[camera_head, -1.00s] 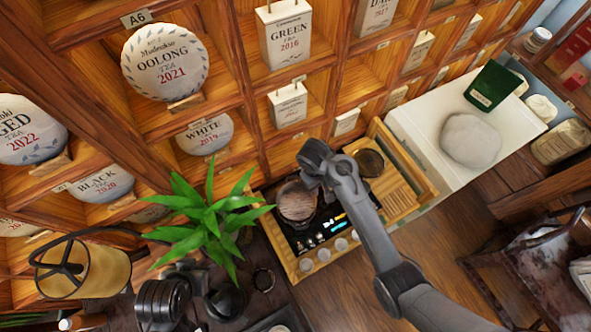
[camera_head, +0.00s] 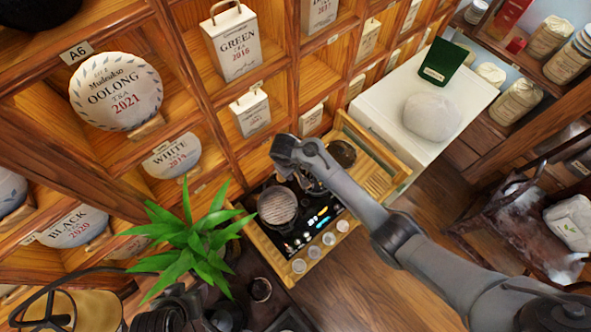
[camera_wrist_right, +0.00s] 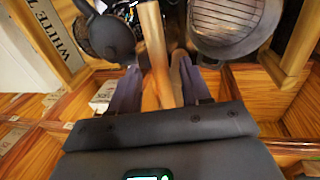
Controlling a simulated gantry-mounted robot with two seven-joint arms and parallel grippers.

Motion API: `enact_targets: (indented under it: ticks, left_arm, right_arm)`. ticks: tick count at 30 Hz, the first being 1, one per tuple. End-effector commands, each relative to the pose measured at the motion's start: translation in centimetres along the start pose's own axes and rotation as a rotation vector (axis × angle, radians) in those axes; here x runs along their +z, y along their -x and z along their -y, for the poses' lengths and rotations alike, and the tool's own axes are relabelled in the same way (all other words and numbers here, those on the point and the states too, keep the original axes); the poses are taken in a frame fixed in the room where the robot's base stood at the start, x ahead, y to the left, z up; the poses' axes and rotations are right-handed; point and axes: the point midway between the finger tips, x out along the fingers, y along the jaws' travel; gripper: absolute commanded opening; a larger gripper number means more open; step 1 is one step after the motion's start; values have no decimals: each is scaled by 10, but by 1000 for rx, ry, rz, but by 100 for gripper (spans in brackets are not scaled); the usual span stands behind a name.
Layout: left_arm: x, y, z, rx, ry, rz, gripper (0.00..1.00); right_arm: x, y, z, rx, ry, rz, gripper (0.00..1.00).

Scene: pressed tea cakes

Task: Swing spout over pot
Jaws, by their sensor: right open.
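My right gripper (camera_wrist_right: 160,84) is open over the tea tray (camera_head: 265,243). In the right wrist view a pale wooden bar (camera_wrist_right: 153,40) lies between its two fingers; I cannot tell whether they touch it. A round pot (camera_head: 277,205) with a ridged top sits on the tray, left of my right gripper in the head view; a ridged round vessel, seemingly the same pot (camera_wrist_right: 228,22), also shows in the right wrist view. A dark rounded vessel (camera_wrist_right: 108,38) lies beside the left finger there. I cannot pick out a spout for certain. My left gripper is not identifiable in view.
Small cups (camera_head: 314,253) line the tray's front edge. A dark round item (camera_head: 342,153) lies at its far end. A leafy plant (camera_head: 190,240) stands left of the tray. Wooden tea shelves (camera_head: 190,100) rise behind. A white counter (camera_head: 375,115) stands right of the tray.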

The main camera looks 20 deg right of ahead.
Motion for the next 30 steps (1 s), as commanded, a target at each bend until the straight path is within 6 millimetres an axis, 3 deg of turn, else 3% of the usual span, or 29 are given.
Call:
enact_targets:
  ticks: [6,15,24,30]
  left_arm:
    - [0,0,-1,4,5,0,56]
    - [0,0,-3,9,12,-1,56]
    - [0,0,-2,7,8,0,56]
    - [1,-1,0,2,2,1,56]
  right_arm:
    - [0,-13,-1,1,-1,0,47]
    - [0,-14,0,0,-1,-1,47]
    - [0,-14,0,0,-1,0,2]
    - [0,-14,0,0,-1,0,0]
